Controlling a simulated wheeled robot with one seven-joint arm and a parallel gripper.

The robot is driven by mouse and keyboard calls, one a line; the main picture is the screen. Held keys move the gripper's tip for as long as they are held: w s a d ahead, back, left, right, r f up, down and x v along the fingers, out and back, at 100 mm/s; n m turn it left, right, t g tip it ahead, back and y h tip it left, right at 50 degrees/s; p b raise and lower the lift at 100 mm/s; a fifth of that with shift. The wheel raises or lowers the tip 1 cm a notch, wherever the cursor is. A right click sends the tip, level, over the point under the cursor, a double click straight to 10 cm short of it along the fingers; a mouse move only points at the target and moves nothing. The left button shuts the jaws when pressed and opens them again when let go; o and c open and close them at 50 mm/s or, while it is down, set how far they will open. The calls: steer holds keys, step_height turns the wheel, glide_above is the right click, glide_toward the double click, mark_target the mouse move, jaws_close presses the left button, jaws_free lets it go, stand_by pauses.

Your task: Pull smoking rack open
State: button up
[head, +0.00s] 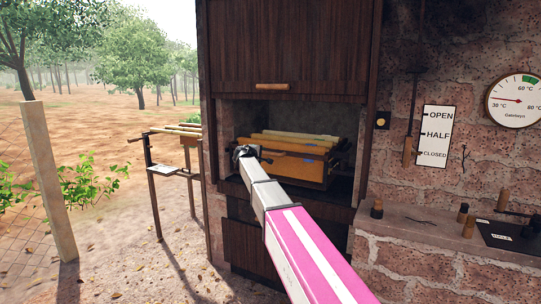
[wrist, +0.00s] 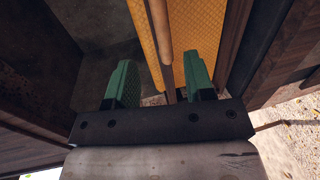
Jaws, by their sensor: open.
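The smoking rack (head: 312,168) sits in the open bay of the dark wooden cabinet. It has a dark frame, pale rods across its top and an orange-yellow sheet hanging in it. My gripper (head: 246,152) is at the rack's front left end in the head view, and hides part of it. In the wrist view my gripper (wrist: 164,82) is open, with its two green fingers apart. A wooden bar (wrist: 162,40) runs between the fingers, beside the textured orange sheet (wrist: 145,45). I cannot tell whether either finger touches the bar.
The cabinet's upper door (head: 290,45) is shut above the bay. A stand with rods (head: 170,150) is outside at left. At right are a brick ledge (head: 410,222), an OPEN/HALF/CLOSED sign (head: 435,135) and a dial (head: 515,100).

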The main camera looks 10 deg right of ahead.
mark_target(270, 154)
steer(key=x, duration=1)
steer(key=shift+w+d+f, duration=0.15)
steer(key=shift+w, duration=0.1)
steer(key=shift+s, duration=0.1)
jaws_close()
